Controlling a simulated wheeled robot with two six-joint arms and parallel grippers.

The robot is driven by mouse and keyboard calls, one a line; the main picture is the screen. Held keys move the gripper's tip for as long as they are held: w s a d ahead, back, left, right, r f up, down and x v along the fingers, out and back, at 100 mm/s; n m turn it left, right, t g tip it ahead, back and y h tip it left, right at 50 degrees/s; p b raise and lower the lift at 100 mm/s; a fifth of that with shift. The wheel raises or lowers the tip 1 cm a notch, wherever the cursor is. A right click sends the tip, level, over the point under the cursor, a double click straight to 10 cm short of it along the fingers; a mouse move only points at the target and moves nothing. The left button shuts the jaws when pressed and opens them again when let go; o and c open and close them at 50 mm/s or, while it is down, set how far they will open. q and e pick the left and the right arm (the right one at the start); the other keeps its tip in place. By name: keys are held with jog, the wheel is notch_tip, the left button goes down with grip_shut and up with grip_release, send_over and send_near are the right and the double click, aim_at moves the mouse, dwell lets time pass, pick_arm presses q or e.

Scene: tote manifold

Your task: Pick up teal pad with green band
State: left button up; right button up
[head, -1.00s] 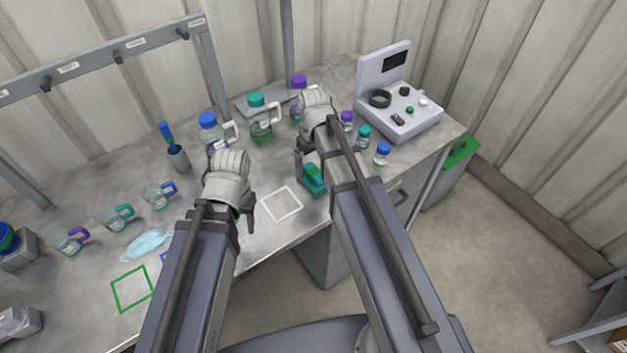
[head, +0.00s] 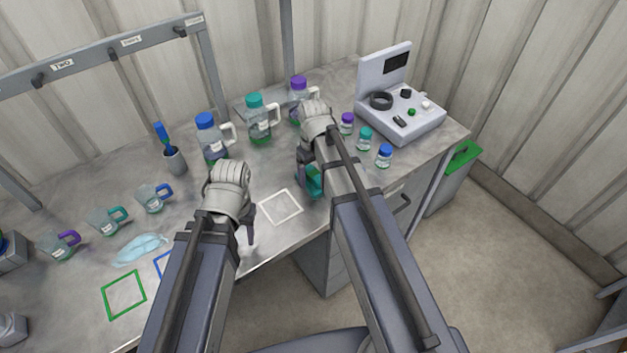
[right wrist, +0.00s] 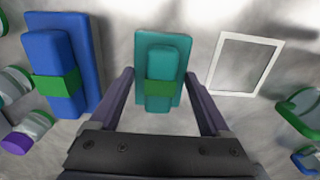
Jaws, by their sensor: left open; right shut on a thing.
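The teal pad with a green band (right wrist: 160,88) lies between the fingers of my right gripper (right wrist: 160,75) in the right wrist view. The fingertips are at its two sides, shut on it. In the head view the teal pad (head: 315,184) is partly hidden by my right gripper (head: 304,170) and arm. I cannot tell whether it is clear of the table. My left gripper (head: 248,225) is open and empty above the table's front edge, left of the white square.
A blue pad with a green band (right wrist: 62,75) lies close beside the teal pad. A white square outline (head: 281,207) is bare. Small vials (head: 365,138) and capped bottles (head: 258,120) stand behind. A grey control box (head: 400,110) is at the right.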

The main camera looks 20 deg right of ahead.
aim_at(314, 173)
jog(key=c, duration=0.4)
notch_tip(314, 173, up, 10)
jog(key=p, duration=1)
pick_arm(q)
notch_tip(314, 173, up, 10)
